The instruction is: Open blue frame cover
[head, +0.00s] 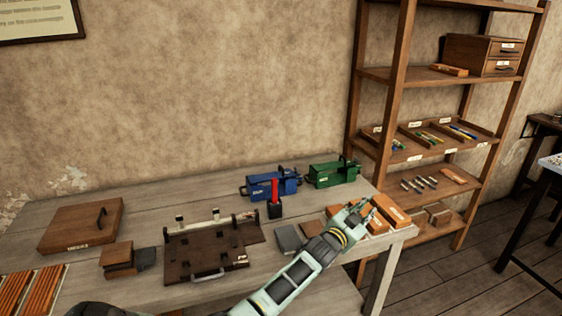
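The blue frame (270,186) stands at the back of the workbench, with a white label at its left end and black fittings at both ends. It looks closed, but its cover is too small to make out clearly. My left gripper (370,207) is over the right end of the bench, above orange-brown blocks. It is to the right of the blue frame and clear of it. I cannot tell whether its fingers are apart. My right gripper is not in view.
A green frame (334,174) stands right of the blue one. A red-handled tool in a black block (275,208) stands in front of the blue frame. A dark brown fixture (205,255) and a wooden lidded box (82,226) lie left. A shelf rack (398,90) stands behind right.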

